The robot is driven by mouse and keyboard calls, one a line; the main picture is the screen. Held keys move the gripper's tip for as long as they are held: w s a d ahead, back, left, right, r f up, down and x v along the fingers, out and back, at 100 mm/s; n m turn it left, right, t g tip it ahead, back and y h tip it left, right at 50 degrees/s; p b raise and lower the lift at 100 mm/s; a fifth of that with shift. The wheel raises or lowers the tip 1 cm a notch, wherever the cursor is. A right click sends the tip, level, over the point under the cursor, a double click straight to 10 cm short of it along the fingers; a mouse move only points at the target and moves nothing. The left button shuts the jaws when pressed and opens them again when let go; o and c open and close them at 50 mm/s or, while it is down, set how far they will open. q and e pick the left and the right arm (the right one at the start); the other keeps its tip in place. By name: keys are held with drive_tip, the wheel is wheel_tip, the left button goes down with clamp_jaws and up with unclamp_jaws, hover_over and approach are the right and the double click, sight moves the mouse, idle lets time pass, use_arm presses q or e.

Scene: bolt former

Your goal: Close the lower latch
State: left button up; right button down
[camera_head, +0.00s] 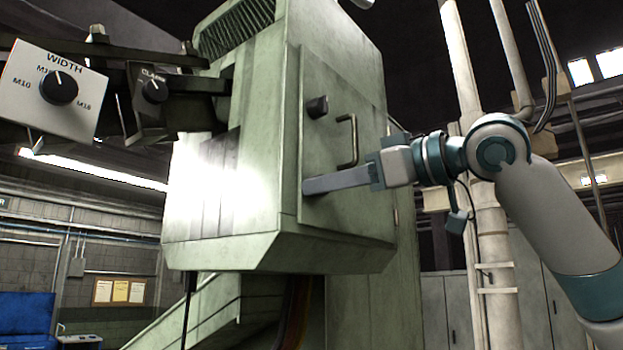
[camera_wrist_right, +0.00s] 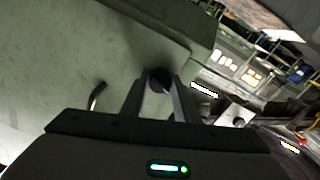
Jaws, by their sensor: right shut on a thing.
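The lower latch (camera_wrist_right: 158,75) is a dark round knob between the fingertips of my right gripper (camera_wrist_right: 158,87) in the wrist view. In the head view my right gripper (camera_head: 308,186) reaches in from the right to the lower left edge of the green machine door (camera_head: 360,210). Its fingers hide the lower latch there. The gripper is shut on the knob. The upper latch (camera_head: 317,107), a dark knob, sits higher on the same door edge. How far the lower latch is turned cannot be told. My left gripper is not in view.
A bent door handle (camera_head: 347,140) stands out just above my right gripper; it also shows in the wrist view (camera_wrist_right: 97,95). A white WIDTH dial panel (camera_head: 50,92) and a smaller CLAMP dial (camera_head: 153,92) hang at the left. Pipes (camera_head: 487,230) rise behind my right arm.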

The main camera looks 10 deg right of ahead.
idle(0.4)
drive_tip(key=shift+n+p, duration=1.55)
drive_tip(key=shift+n, duration=0.45)
drive_tip(key=c, duration=1.2)
unclamp_jaws()
drive_tip(key=shift+d, duration=0.1)
drive_tip(key=v, duration=0.8)
